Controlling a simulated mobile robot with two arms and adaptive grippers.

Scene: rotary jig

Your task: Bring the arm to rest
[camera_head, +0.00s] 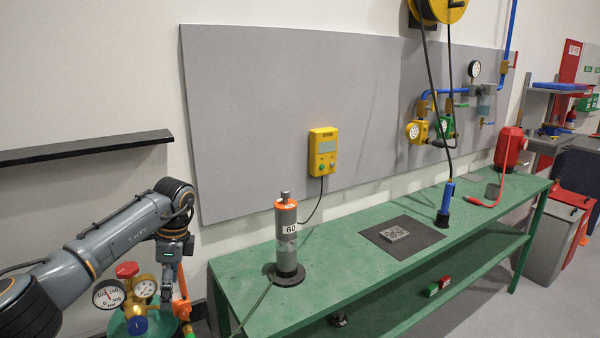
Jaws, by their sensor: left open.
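My left arm (110,240) comes in from the left, grey with black joints, and bends down at the wrist. My left gripper (169,282) points down, open, beside a gas regulator (128,292) with two round gauges and a red knob. The regulator sits on a green cylinder (120,326) at the lower left. An orange part (181,305) is close by the fingertips; I cannot tell whether they touch it. The fingertips are small and partly lost against these parts. My right gripper is not in view.
A green bench (345,262) stands to the right, with a grey cylindrical fixture (286,240) with an orange collar and a dark mat (425,236) carrying a metal plate. A black wall shelf (85,148) is above my arm. A yellow control box (323,152) hangs on the grey panel.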

